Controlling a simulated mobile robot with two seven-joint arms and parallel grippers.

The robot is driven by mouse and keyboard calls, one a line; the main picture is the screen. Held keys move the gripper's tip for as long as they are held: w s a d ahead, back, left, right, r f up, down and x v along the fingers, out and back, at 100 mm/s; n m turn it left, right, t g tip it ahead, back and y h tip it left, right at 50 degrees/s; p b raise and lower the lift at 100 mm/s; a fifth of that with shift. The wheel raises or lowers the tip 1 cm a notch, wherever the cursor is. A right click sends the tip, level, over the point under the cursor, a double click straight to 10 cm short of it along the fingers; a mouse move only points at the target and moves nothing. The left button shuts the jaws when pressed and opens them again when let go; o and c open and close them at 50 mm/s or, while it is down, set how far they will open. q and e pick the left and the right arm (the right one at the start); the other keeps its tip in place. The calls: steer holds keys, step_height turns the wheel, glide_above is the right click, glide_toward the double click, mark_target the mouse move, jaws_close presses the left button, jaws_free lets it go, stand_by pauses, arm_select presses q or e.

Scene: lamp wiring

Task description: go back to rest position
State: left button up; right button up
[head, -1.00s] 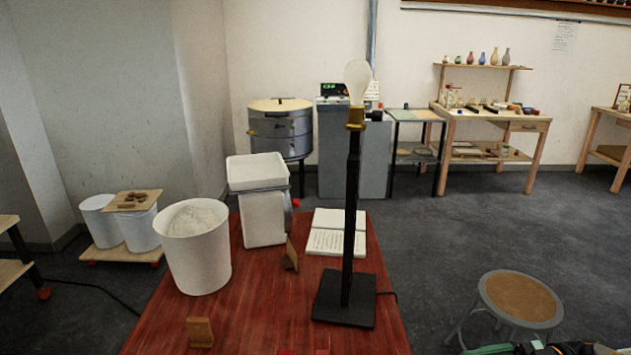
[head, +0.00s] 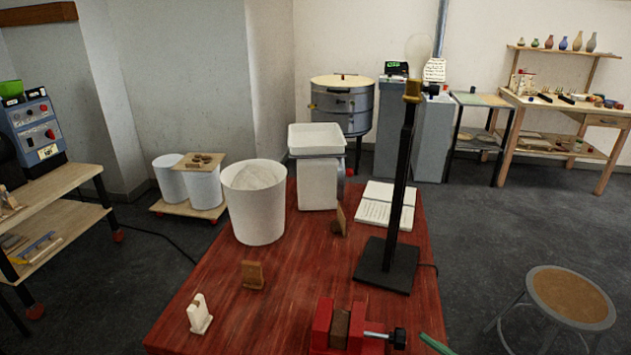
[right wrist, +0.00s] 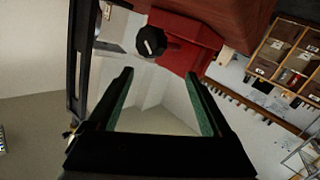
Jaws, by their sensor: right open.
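My right gripper (right wrist: 160,74) shows in the right wrist view with its two green-padded fingers spread wide and nothing between them. Beyond its fingertips are the black knob (right wrist: 151,41) and red body of a vise. In the head view, the red vise (head: 322,326) sits at the table's near edge with a brown block in its jaws. A lamp with a black post (head: 402,165), square black base and clear bulb (head: 418,48) stands upright on the table. A short green piece (head: 435,343) shows beside the vise; I cannot tell what it is. My left gripper is not in view.
The red table (head: 285,290) also bears a white bucket (head: 255,215), a white container (head: 318,185), an open book (head: 390,205), a small wooden stand (head: 252,275) and a white holder (head: 199,315). A stool (head: 570,295) stands right. Floor between table and back benches is clear.

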steer(key=shift+a+f+m+h, duration=0.25)
steer(key=shift+a+m+h, duration=0.3)
steer(key=shift+m+h, duration=0.4)
steer(key=shift+s+a+f+m+h, duration=0.15)
steer(key=shift+m+h, duration=0.15)
steer(key=shift+h, duration=0.2)
steer(key=shift+s+f+m+h, duration=0.15)
steer(key=shift+m+h, duration=0.1)
steer(key=shift+h, duration=0.2)
steer(key=s+f+m+g+h, duration=0.2)
steer(key=s+m+g+h, duration=0.6)
steer(key=s, duration=1.3)
steer(key=w+a+f+n+t+y+b, duration=0.1)
steer(key=w+a+f+y, duration=0.1)
steer(key=f, duration=0.5)
steer(key=w+a+f+n+t+y+b, duration=0.1)
steer(key=w+f+n+t+y, duration=0.1)
steer(key=f, duration=0.5)
steer(key=shift+w+a+b, duration=0.2)
steer(key=shift+a+b, duration=0.1)
steer(key=shift+a, duration=0.1)
steer(key=shift+r, duration=0.1)
